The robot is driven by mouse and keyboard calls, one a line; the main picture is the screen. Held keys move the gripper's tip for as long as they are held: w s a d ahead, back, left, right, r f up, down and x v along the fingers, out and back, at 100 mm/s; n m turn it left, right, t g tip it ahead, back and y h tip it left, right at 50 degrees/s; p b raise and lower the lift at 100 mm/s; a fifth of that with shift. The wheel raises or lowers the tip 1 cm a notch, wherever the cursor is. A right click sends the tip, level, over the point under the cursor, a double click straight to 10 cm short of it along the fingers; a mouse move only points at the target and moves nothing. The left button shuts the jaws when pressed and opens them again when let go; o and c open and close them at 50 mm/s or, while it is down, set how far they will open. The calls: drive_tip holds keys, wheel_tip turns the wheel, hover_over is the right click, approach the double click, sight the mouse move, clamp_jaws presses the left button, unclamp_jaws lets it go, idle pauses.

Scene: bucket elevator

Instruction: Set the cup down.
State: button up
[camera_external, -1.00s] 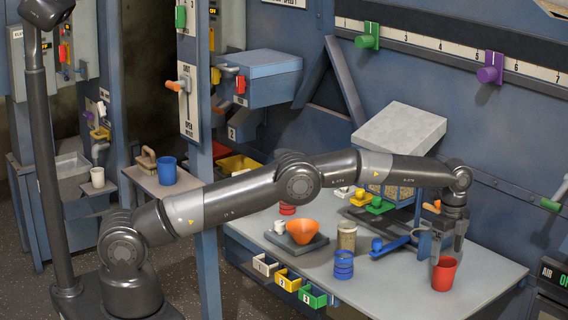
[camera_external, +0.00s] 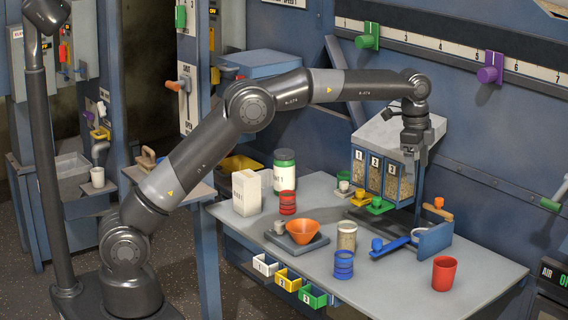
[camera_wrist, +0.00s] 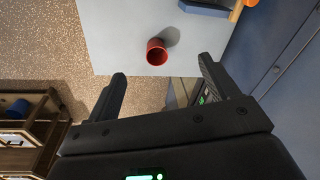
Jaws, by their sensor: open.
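The red cup (camera_external: 445,273) stands upright on the right front part of the grey table (camera_external: 480,262). In the wrist view the red cup (camera_wrist: 157,53) shows from above, apart from my gripper and beyond its fingers. My gripper (camera_external: 410,152) is raised above the table near the three-bin dispenser. In the wrist view my gripper (camera_wrist: 163,85) has its two fingers spread wide with nothing between them.
The dispenser (camera_external: 384,172) with numbered bins stands at the back of the table. A blue-handled tool (camera_external: 390,247), blue cups (camera_external: 343,264), a tan jar (camera_external: 347,236) and an orange funnel (camera_external: 301,231) stand left of the cup. The table around the cup is clear.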

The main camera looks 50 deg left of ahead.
drive_tip(key=s+a+r+n+t, duration=0.1)
drive_tip(key=s+a+r+n, duration=0.4)
drive_tip(key=s+a, duration=0.45)
drive_tip(key=s+a+r+n+t, duration=0.1)
drive_tip(key=s+a+r+n, duration=0.1)
drive_tip(key=s+a+r, duration=0.6)
drive_tip(key=s+a+f+n, duration=0.2)
drive_tip(key=s+a+f, duration=0.1)
drive_tip(key=s, duration=0.5)
drive_tip(key=s+a+f+n+t, duration=0.1)
drive_tip(key=s+a+f+n, duration=0.1)
drive_tip(key=s+f, duration=0.3)
drive_tip(key=s+a+f+n+t, duration=0.1)
drive_tip(key=s+a+f+n, duration=0.1)
drive_tip(key=s, duration=1.1)
drive_tip(key=shift+s+a+f+n, duration=0.25)
drive_tip(key=shift+a+f+n, duration=0.15)
drive_tip(key=shift+a+f, duration=0.6)
